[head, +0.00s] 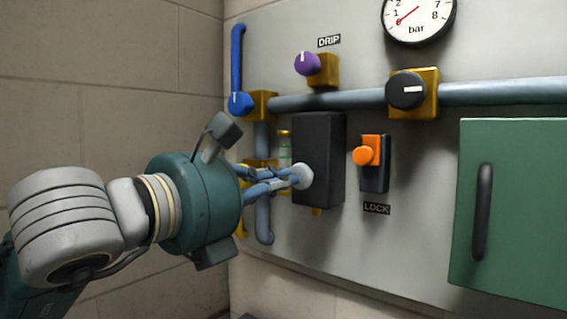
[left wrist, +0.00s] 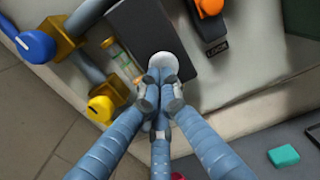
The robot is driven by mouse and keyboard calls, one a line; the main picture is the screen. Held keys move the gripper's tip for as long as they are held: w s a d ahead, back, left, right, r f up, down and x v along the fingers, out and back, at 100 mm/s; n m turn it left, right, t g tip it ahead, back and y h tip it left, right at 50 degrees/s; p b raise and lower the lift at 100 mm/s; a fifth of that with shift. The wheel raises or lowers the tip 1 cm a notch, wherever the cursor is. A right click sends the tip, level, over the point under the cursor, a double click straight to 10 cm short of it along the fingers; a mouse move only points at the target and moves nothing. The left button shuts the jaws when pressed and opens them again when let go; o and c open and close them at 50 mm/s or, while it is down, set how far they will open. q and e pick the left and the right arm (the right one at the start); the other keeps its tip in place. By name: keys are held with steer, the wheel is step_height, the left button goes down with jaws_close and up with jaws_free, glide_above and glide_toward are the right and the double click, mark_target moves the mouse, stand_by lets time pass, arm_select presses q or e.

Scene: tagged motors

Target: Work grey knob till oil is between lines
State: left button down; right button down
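The pale grey knob (head: 304,174) is round and sits on the front of a black box (head: 324,140) on the panel. It also shows in the left wrist view (left wrist: 164,61), just beyond my fingertips. My left gripper (head: 294,180) has its fingers drawn together, with the tips at the knob; whether they press on it, I cannot tell. A small sight glass (head: 284,148) stands left of the box, partly hidden by my gripper in the head view. It also shows in the left wrist view (left wrist: 121,60). Its oil level and lines are too small to read. My right gripper is out of view.
Nearby are a blue knob (head: 240,104), a purple DRIP knob (head: 307,64), a black knob (head: 406,90) and an orange LOCK knob (head: 367,155). A yellow knob (left wrist: 101,109) lies close left of my fingers. A gauge (head: 419,18) and green door (head: 520,210) are right.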

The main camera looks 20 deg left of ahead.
arm_select(q)
steer(key=shift+w+d, duration=0.1)
steer(key=shift+w, duration=0.2)
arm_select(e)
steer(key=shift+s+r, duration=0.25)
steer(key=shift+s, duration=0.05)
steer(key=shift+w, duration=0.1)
